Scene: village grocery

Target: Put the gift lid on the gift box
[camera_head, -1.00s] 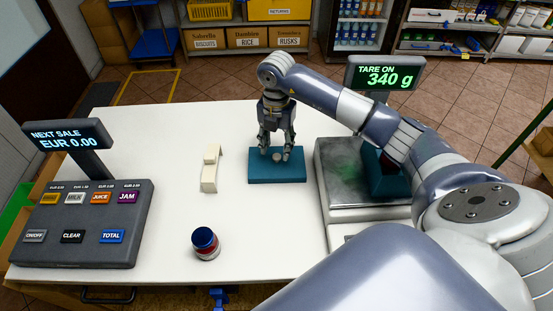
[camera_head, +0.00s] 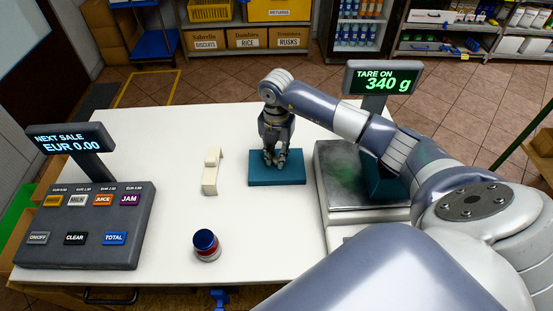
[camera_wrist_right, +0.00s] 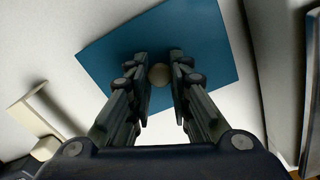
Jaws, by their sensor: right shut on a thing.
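The gift lid (camera_head: 292,181) is a flat teal panel with a pale round knob, lying on the white table left of the scale. It also fills the upper middle of the right wrist view (camera_wrist_right: 115,50). My right gripper (camera_head: 275,161) points down over the lid, its fingers shut on the knob (camera_wrist_right: 159,74). I see no clear gap between lid and table. The gift box (camera_head: 380,187), also teal, stands on the scale, mostly hidden behind my right arm. My left gripper is not in view.
The scale (camera_head: 335,190) reads 340 g on its display (camera_head: 384,80). A cream block-like object (camera_head: 210,172) lies left of the lid. A jar with a blue top (camera_head: 206,243) stands at the front. A till (camera_head: 85,225) fills the left. The table's back left is clear.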

